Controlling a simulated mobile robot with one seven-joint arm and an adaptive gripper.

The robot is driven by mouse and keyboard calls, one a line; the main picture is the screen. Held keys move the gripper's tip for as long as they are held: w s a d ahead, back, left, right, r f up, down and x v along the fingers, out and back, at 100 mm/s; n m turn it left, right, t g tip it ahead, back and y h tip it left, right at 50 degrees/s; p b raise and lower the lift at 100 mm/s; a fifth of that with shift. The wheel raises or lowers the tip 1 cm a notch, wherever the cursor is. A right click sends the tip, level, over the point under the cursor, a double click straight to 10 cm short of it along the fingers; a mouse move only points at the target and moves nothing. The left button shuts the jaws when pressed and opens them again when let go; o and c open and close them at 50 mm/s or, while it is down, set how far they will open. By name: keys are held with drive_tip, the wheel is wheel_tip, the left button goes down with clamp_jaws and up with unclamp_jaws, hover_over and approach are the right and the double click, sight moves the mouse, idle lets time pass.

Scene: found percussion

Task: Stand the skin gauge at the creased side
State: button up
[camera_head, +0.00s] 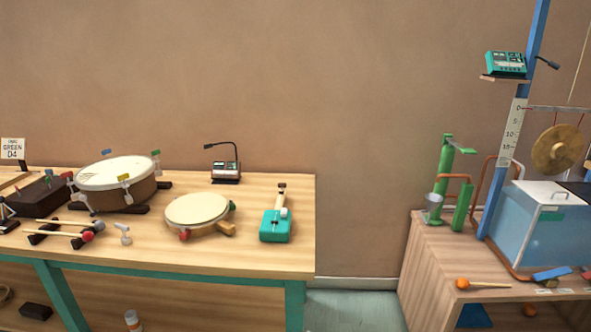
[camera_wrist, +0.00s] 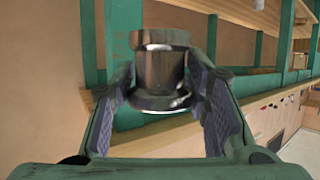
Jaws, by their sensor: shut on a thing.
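My gripper (camera_wrist: 165,78) shows only in the wrist view. Its two fingers are shut on a shiny metal cylinder with a wider base rim (camera_wrist: 160,68), which looks like the skin gauge. The cylinder sits between the pads, clear of any drum. In the head view, a large drum (camera_head: 117,172) with a pale skin stands tilted on dark supports at the left of the wooden table.
The wooden table (camera_head: 290,250) also holds mallets (camera_head: 65,232), a small silver stand (camera_head: 122,234), a teal device (camera_head: 276,226) and a lamp-like unit (camera_head: 226,170). A gap separates it from the right bench with a gong (camera_head: 557,149). Green posts and a wooden ledge (camera_wrist: 250,105) are near my gripper.

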drive_tip(key=s+a+f+m+t+h+b, duration=0.1)
drive_tip(key=s+f+m+h, duration=0.4)
drive_tip(key=f, duration=0.6)
drive_tip(key=shift+s+a+f+m+t+h+b, duration=0.4)
drive_tip(key=shift+s+a+h+b, duration=0.3)
drive_tip(key=shift+b, duration=0.25)
